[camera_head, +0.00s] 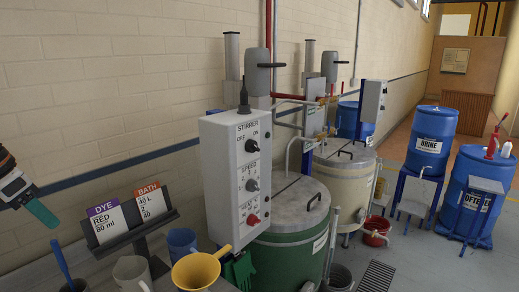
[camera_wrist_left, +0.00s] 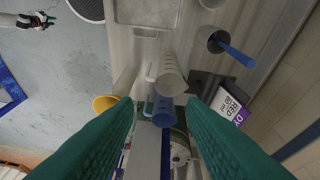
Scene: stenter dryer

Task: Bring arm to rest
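My left gripper (camera_head: 42,212) is at the left edge of the head view, raised in front of the brick wall, with one green finger showing. In the left wrist view its two green fingers (camera_wrist_left: 160,101) are spread wide apart with nothing held between them. The bench with mugs lies below, beyond the fingertips. What looks like my right gripper (camera_wrist_left: 40,20) shows small at the upper left of the left wrist view, over the grey floor; its fingers are too small to judge. The head view does not show it.
Near the left gripper stand a card holder (camera_head: 140,235), a blue mug (camera_head: 182,242), a pale mug (camera_head: 131,272) and a yellow funnel-shaped vessel (camera_head: 195,270). A stirrer control box (camera_head: 238,180) and green vat (camera_head: 290,255) stand right of them.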

